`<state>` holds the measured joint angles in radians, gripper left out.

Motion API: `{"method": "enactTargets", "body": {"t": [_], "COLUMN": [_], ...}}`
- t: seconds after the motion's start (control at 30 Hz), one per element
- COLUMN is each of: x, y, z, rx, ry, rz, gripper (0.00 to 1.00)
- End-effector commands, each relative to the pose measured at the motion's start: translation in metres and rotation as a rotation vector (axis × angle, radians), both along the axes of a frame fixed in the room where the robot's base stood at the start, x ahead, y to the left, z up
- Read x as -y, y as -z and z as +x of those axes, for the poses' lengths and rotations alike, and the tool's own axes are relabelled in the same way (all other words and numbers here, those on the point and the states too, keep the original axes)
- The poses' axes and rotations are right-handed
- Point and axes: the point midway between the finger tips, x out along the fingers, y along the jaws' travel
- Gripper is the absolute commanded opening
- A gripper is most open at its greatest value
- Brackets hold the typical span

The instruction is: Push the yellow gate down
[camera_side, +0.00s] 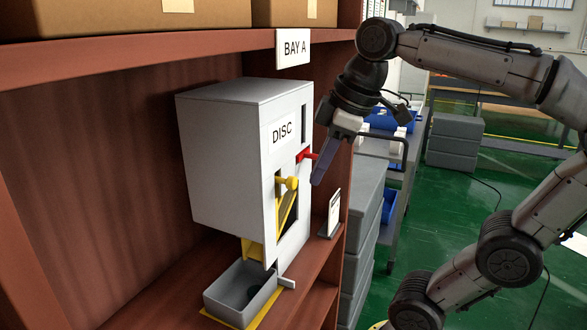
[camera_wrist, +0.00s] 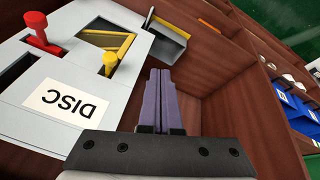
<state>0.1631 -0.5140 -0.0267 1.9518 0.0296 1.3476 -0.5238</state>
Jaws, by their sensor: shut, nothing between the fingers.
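The white dispenser box (camera_side: 225,155) labelled DISC stands on a wooden shelf, and its front shows in the wrist view (camera_wrist: 82,75). The yellow gate (camera_side: 287,210) slants across the window in its front face. A yellow knob (camera_side: 291,184) sticks out near the top of the window; it also shows in the wrist view (camera_wrist: 110,60). A red lever (camera_side: 306,155) sticks out above and to the right of the knob. My gripper (camera_side: 318,181) is shut and empty. Its fingers point down in front of the box, close to the red lever, right of the yellow knob. In the wrist view the fingers (camera_wrist: 160,80) are together.
A grey tray (camera_side: 225,297) sits below the box on a yellow-edged base. A small white card stand (camera_side: 332,211) is on the shelf to its right. Cardboard boxes (camera_side: 140,15) rest on the shelf above. Open space lies in front of the shelf.

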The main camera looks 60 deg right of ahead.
Motion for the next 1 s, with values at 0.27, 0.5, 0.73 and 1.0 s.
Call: {"method": "enactTargets", "body": {"t": [0.27, 0.5, 0.73, 1.0], "x": [0.054, 0.068, 0.070, 0.074], "y": [-0.054, -0.042, -0.008, 0.032], "z": [0.047, 0.052, 0.063, 0.077], "rx": [-0.025, -0.047, -0.048, -0.047], "ry": [0.085, 0.128, 0.127, 0.127], "rz": [-0.019, -0.012, -0.012, -0.012], "gripper": [0.00, 0.00, 0.00, 0.00]}}
